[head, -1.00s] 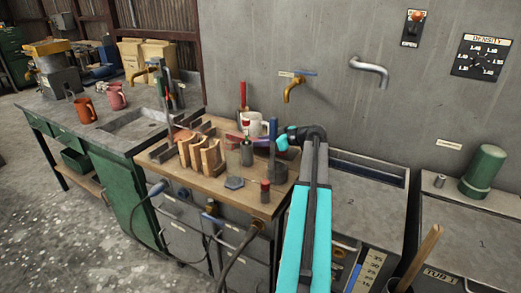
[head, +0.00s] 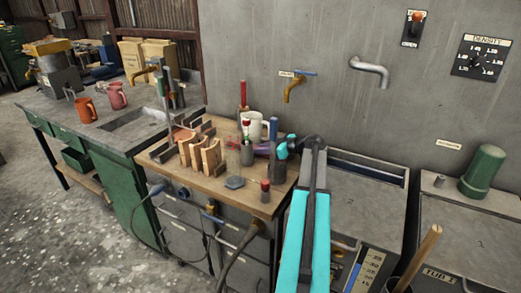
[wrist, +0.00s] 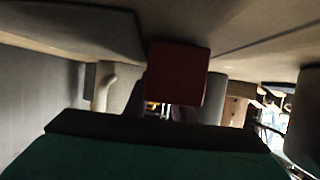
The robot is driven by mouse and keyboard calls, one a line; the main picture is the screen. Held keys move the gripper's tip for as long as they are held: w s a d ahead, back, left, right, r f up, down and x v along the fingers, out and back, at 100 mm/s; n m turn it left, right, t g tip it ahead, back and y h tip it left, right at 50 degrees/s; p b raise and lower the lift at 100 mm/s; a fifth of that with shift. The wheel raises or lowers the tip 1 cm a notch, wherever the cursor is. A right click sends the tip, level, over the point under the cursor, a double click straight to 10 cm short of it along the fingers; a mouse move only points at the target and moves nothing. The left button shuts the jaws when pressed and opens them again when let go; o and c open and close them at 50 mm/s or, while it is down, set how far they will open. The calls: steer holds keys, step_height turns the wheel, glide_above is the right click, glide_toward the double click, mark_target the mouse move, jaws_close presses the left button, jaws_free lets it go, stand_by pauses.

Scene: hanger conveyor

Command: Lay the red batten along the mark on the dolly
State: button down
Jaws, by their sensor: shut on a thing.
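The red batten (wrist: 178,73) shows end-on as a dark red square in the middle of the wrist view. My gripper (wrist: 174,105) is shut on it, with grey parts close on both sides. In the head view my arm reaches over the right end of the wooden-topped bench, and its wrist end (head: 284,151) is near the white mug. The jaws and most of the batten are too small or hidden there. I cannot make out the dolly or its mark in either view.
The white mug (head: 252,122), a dark cylinder (head: 277,170), a small red-topped bottle (head: 265,190) and wooden upright pieces (head: 198,152) crowd the bench top. A yellow tap (head: 293,88) projects from the wall behind. Grey tubs (head: 360,205) stand at right.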

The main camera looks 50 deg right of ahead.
steer(key=shift+f, duration=0.15)
steer(key=c, duration=1.5)
jaws_free()
steer(key=shift+r, duration=0.2)
steer(key=b+v, duration=0.1)
steer(key=v, duration=1.1)
steer(key=shift+b, duration=0.35)
steer(key=shift+o, duration=0.5)
